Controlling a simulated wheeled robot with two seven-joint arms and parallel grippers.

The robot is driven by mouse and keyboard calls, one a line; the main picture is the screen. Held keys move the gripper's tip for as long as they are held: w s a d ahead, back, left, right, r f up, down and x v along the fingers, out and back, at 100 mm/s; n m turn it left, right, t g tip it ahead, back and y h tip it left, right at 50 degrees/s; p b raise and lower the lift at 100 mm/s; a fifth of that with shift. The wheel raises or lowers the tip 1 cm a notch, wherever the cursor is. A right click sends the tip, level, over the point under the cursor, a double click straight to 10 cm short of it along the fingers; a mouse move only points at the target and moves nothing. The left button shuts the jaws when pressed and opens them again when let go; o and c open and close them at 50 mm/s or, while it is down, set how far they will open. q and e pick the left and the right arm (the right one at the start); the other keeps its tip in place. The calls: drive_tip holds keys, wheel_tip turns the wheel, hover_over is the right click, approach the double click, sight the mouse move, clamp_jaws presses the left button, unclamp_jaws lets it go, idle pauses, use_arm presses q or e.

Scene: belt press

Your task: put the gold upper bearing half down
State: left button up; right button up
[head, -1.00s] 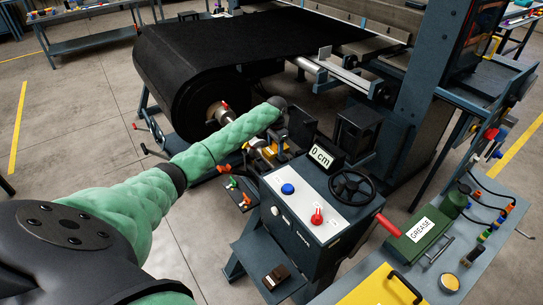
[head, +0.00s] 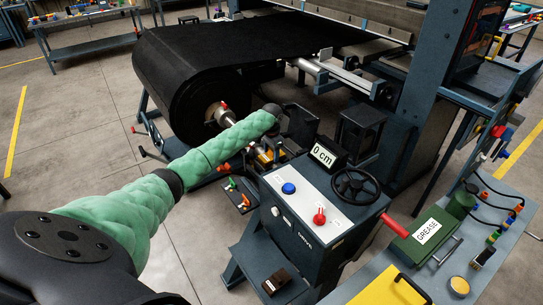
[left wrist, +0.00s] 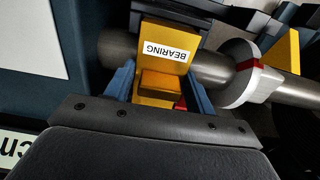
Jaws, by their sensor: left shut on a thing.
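The gold upper bearing half (left wrist: 165,50) carries a white BEARING label and fills the middle of the left wrist view. My left gripper (left wrist: 160,88) is shut on its gold grip block, one finger on each side. The steel shaft (left wrist: 115,46) runs across behind the bearing half and comes out on both sides. I cannot tell whether the half touches the shaft or sits just off it. In the head view some gold (head: 264,157) shows below the end of my left arm, beside the roll; the gripper there is mostly hidden. My right gripper is not in view.
A white collar with a red mark (left wrist: 243,75) sits on the shaft beside the bearing half. The black belt roll (head: 185,85) is behind my arm. The control console (head: 300,215) stands close at right, with a handwheel (head: 356,187) and a 0 cm display (head: 323,155).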

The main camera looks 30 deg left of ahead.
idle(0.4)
use_arm(q)
drive_tip(key=o, duration=1.4)
drive_tip(key=shift+r+b, duration=0.35)
drive_tip(key=shift+r, duration=0.15)
wheel_tip(320, 180, up, 6)
drive_tip(key=b, duration=0.3)
drive_tip(key=shift+f, duration=0.2)
wheel_tip(320, 180, up, 4)
drive_tip(key=shift+f+b, duration=0.15)
drive_tip(key=shift+b, duration=0.4)
drive_tip(key=shift+r, duration=0.95)
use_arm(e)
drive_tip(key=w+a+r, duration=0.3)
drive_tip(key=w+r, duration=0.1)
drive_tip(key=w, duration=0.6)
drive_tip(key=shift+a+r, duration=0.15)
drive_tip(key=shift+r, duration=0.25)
use_arm(q)
drive_tip(key=shift+f, duration=0.1)
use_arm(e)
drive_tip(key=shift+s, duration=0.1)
